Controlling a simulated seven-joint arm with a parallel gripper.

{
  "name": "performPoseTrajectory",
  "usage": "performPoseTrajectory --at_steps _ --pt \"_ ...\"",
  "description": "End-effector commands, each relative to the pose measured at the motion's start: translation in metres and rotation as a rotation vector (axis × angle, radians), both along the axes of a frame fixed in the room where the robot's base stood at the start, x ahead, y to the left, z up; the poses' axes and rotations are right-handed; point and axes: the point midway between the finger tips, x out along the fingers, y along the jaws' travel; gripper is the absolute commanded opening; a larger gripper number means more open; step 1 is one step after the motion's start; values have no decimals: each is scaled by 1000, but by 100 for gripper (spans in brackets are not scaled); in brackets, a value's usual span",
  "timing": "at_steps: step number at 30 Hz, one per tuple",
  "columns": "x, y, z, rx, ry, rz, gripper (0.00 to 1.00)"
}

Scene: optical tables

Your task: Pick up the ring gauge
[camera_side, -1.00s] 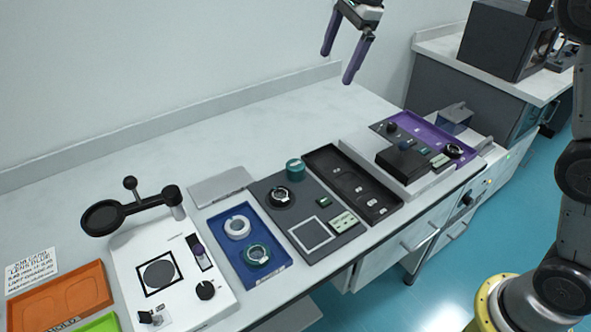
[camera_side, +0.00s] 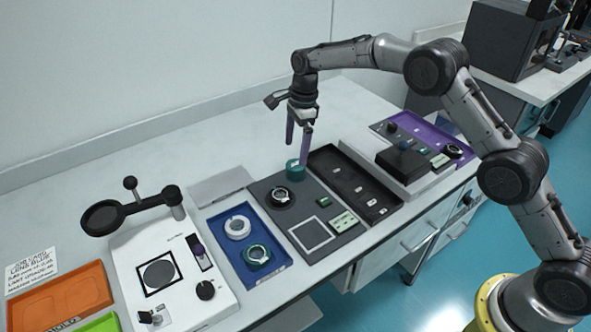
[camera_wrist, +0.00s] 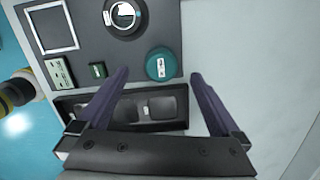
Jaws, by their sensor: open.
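No part is clearly marked as the ring gauge. A silver-and-black ring-shaped part (camera_side: 280,196) sits on the dark grey plate; in the wrist view it shows at the top (camera_wrist: 123,16). A white ring (camera_side: 237,228) and a teal-rimmed ring (camera_side: 257,255) lie in the blue tray. A short teal round part (camera_side: 294,168) stands at the plate's back corner; its round top with a white label shows in the wrist view (camera_wrist: 161,65). My gripper (camera_side: 297,153) is open and empty, pointing down, with its purple fingers above the teal part. In the wrist view the fingers flank it.
A black compartment tray (camera_side: 340,160) lies right of the dark grey plate (camera_side: 335,243). Farther right are a black box (camera_side: 401,160) and a purple tray (camera_side: 462,150). A magnifier (camera_side: 104,217) stands left over a white board. The bench's back strip is clear.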

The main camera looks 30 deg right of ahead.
Motion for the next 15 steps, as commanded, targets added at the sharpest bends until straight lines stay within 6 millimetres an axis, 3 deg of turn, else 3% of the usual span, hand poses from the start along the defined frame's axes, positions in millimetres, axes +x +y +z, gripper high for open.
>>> performPoseTrajectory --at_steps 10,15 --pt "0 1 -30 0 2 0 100" --pt "2 -2 -55 0 2 1 100"
